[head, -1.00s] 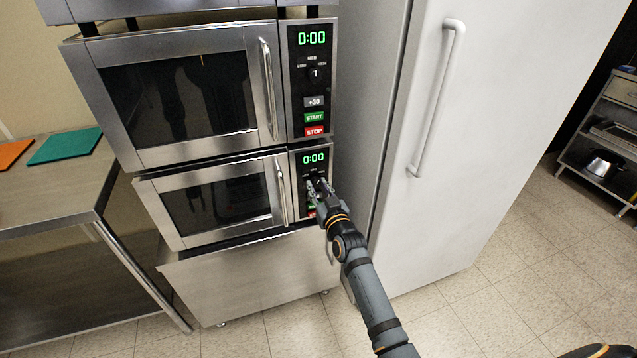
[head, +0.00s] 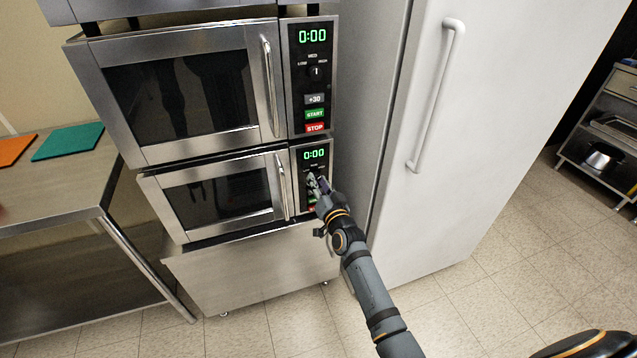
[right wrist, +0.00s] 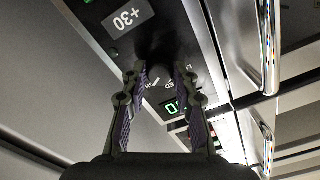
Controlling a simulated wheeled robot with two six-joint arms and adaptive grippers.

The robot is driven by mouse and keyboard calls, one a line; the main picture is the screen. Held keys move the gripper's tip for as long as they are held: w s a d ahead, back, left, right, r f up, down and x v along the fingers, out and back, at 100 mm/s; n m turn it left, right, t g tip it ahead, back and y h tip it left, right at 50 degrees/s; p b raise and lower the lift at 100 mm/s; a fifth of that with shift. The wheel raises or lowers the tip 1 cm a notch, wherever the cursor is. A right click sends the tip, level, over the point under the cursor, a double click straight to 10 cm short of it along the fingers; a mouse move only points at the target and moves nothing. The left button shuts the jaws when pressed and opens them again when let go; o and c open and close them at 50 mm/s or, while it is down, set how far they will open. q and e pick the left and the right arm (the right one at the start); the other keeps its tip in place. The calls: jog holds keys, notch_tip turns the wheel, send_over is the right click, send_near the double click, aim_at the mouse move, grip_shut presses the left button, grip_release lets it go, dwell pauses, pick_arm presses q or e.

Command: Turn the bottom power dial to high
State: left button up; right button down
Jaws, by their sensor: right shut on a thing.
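The bottom microwave (head: 225,195) has a dark control panel (head: 300,160) with a green 0:00 display (head: 314,154). My right gripper (head: 316,184) is at this panel, below the display. In the right wrist view my right gripper's fingers (right wrist: 159,75) are on both sides of the dark bottom power dial (right wrist: 158,66) and shut on it. Parts of the printed labels show beside the dial, but its pointer is too dark to read. In the head view the gripper hides the dial. My left gripper is not in view.
The upper microwave (head: 180,95) stands above, with its own dial (head: 316,72) pointing up. A tall white fridge door (head: 480,130) stands close on the right. A steel table (head: 60,190) with a green board (head: 68,142) is at the left. The floor in front is clear.

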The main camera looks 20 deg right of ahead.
dwell(0.3)
jog(key=c, duration=1)
grip_release()
jog(key=shift+s, duration=0.1)
jog(key=s, duration=1.1)
jog(key=shift+s+d, duration=0.2)
jog(key=shift+s, duration=0.2)
jog(key=shift+f, duration=0.1)
